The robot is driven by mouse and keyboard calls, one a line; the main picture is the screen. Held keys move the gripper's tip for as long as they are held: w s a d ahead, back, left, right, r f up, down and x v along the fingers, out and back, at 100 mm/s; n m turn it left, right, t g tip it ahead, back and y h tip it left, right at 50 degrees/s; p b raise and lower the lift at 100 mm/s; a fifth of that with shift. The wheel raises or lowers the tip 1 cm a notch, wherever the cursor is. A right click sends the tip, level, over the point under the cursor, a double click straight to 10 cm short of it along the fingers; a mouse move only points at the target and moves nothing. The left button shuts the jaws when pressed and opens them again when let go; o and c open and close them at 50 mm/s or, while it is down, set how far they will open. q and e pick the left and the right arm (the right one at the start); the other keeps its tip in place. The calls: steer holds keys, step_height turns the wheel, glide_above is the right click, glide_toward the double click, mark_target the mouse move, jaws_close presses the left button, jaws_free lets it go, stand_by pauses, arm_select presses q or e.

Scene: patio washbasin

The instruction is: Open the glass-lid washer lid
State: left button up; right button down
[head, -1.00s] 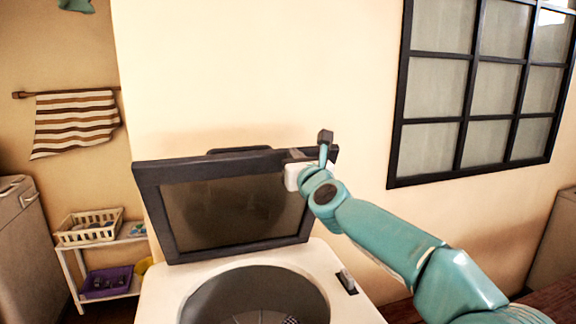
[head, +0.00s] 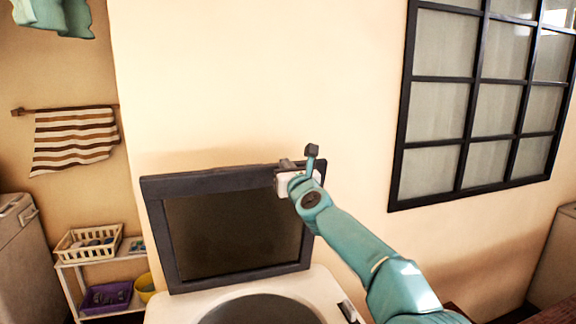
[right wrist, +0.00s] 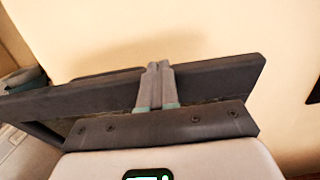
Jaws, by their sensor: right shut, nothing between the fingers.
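The washer (head: 215,307) has a white top and a round dark drum opening (head: 260,312). Its glass lid, with a dark frame (head: 205,183) and a dark pane (head: 235,235), stands raised, nearly upright, close to the wall. My right gripper (head: 284,166) is at the lid's top right corner, shut with nothing between its fingers. In the right wrist view the closed fingers (right wrist: 158,72) overlap the lid's dark frame (right wrist: 220,76); I cannot tell whether they touch it. My left gripper's fingers do not show.
A dark-framed window (head: 485,100) is on the wall at right. A shelf with a cream basket (head: 88,245) and a purple bin (head: 106,297) stands at left, under a striped towel (head: 75,140). The wall is close behind the lid.

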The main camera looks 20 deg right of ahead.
steer(key=shift+a, duration=0.1)
stand_by(0.4)
steer(key=s+f+b, duration=0.1)
steer(key=s+b, duration=0.9)
steer(key=s, duration=0.6)
steer(key=shift+f, duration=0.35)
steer(key=shift+s, duration=0.1)
